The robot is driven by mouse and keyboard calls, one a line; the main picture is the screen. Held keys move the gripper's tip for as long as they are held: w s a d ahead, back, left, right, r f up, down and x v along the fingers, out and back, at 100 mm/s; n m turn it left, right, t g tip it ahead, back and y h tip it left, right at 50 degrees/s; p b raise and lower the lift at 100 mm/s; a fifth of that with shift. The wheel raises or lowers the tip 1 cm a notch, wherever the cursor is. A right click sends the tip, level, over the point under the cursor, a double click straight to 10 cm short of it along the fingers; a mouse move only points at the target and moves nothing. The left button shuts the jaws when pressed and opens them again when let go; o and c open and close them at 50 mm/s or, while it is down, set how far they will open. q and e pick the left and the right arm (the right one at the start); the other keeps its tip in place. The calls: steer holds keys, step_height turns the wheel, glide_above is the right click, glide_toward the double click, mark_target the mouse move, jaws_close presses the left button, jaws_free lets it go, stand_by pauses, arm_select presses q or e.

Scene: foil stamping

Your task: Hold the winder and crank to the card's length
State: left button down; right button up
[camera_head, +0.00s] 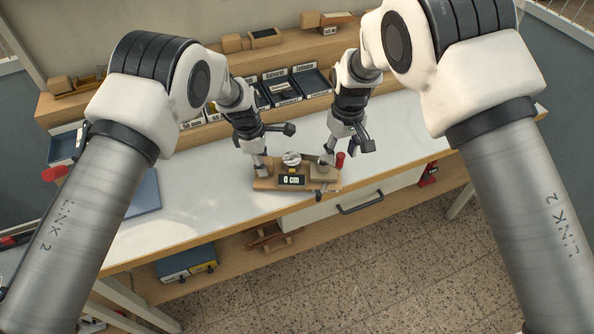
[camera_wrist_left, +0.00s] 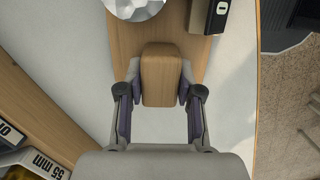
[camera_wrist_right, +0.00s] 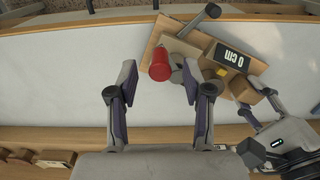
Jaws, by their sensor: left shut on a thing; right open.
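The winder (camera_head: 265,184) is a wooden base on the white bench, with a small black display (camera_head: 292,180) reading 0 cm and a silvery foil roll (camera_head: 291,159). My left gripper (camera_head: 262,167) is shut on the wooden grip block (camera_wrist_left: 160,75) at the winder's left end, one finger on each side. The crank's red knob (camera_wrist_right: 160,62) stands at the other end. My right gripper (camera_wrist_right: 158,85) is open, its fingertips either side of the knob's line. I cannot tell whether the knob is between the fingers or just beyond them. No card is clearly visible.
Behind the winder, dark labelled bins (camera_head: 284,90) line the wooden shelf. A blue flat panel (camera_head: 145,193) lies at the bench's left. The bench's front edge is close to the winder, above a drawer with a dark handle (camera_head: 360,203). The white bench top (camera_head: 200,185) is mostly clear.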

steer(key=shift+f, duration=0.2)
steer(key=shift+r, duration=3.05)
